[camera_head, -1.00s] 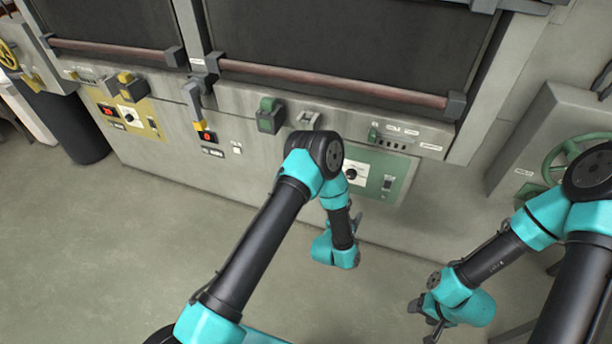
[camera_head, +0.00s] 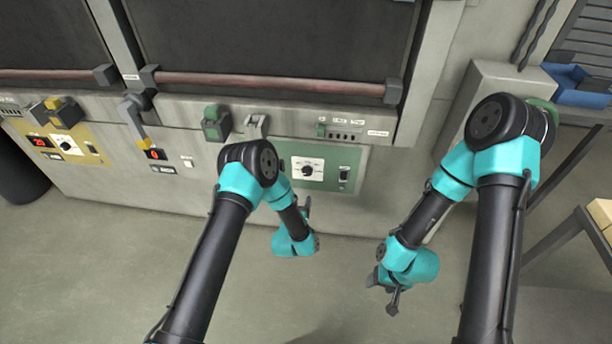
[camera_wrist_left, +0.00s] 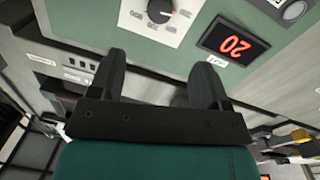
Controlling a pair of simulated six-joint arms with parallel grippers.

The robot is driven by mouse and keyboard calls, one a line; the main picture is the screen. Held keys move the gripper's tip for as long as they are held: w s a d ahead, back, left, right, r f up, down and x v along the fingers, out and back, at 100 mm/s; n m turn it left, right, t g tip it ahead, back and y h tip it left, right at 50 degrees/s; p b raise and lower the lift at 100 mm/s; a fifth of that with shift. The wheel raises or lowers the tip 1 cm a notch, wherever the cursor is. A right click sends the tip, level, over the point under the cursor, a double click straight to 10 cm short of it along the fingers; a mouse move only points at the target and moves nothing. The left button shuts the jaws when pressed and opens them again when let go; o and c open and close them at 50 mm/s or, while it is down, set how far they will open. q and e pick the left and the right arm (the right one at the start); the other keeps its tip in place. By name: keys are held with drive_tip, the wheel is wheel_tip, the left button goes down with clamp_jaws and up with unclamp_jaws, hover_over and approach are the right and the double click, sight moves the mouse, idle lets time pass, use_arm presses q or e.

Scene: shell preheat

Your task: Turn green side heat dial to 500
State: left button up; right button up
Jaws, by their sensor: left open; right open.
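The green panel (camera_head: 346,180) on the oven front carries a black heat dial (camera_head: 308,171) on a white plate. In the left wrist view, the dial (camera_wrist_left: 160,11) sits at the top edge, partly cut off, beside a red display (camera_wrist_left: 232,41) that appears to read 20. My left gripper (camera_head: 307,205) is just below the dial in the head view, partly hidden by its own arm. In the left wrist view its two fingers (camera_wrist_left: 160,68) are spread and empty, apart from the dial. My right gripper (camera_head: 393,302) is open and empty, low over the floor, right of the panel.
A yellow panel (camera_head: 85,148) with its own dial and display is at the left. A green handle (camera_head: 211,128) and a grey one (camera_head: 256,127) stick out above the green panel. A grey cabinet (camera_head: 500,75) stands at the right. The floor in front is clear.

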sight(306, 174)
use_arm(q)
drive_tip(key=x, duration=1.4)
drive_tip(key=shift+c, duration=0.4)
drive_tip(key=c, duration=0.8)
drive_tip(key=shift+c, duration=0.2)
drive_tip(key=shift+m, duration=0.4)
drive_tip(key=m, duration=0.8)
drive_tip(key=shift+m+g, duration=0.3)
drive_tip(key=shift+a, duration=0.1)
